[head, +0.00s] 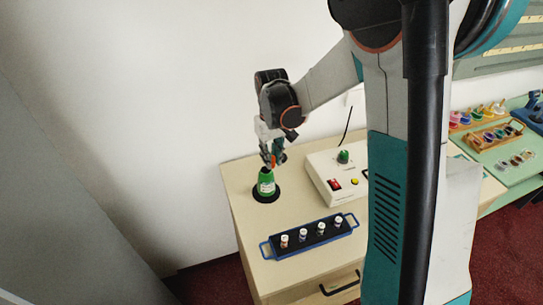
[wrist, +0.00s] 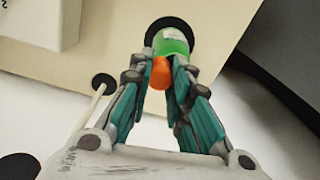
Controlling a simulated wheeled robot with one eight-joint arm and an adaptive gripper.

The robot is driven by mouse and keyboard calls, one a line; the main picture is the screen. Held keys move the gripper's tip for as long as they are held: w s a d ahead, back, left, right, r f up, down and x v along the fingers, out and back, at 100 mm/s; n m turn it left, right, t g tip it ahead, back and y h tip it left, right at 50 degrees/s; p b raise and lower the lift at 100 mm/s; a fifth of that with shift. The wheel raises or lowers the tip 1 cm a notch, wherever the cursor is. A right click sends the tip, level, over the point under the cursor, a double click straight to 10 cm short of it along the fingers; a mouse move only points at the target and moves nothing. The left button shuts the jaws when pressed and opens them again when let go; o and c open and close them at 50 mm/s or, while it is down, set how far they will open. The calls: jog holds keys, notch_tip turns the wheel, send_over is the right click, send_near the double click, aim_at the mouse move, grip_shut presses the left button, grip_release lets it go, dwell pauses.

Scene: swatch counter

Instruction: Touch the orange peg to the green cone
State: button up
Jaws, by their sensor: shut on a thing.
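The green cone (head: 266,184) with a white label stands upright on a black disc at the left of the counter. My gripper (head: 270,157) is just above the cone's top, pointing down. It is shut on the orange peg (head: 273,160). In the wrist view, the orange peg (wrist: 160,73) sits between the fingertips and overlaps the near edge of the green cone (wrist: 172,42). I cannot tell whether peg and cone touch or a small gap is left. The fingers partly hide the peg.
A blue-handled tray (head: 266,249) with several small labelled vials lies in front of the cone. A white box (head: 322,165) with a green knob, a red switch and a yellow button stands to the right. A green table (head: 522,178) with colourful pots is farther right.

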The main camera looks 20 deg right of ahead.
jog(key=shift+f+b, duration=0.5)
dwell(1.5)
jog(key=shift+r, duration=0.15)
jog(key=shift+r+p, duration=1.65)
jog(key=shift+r, duration=0.75)
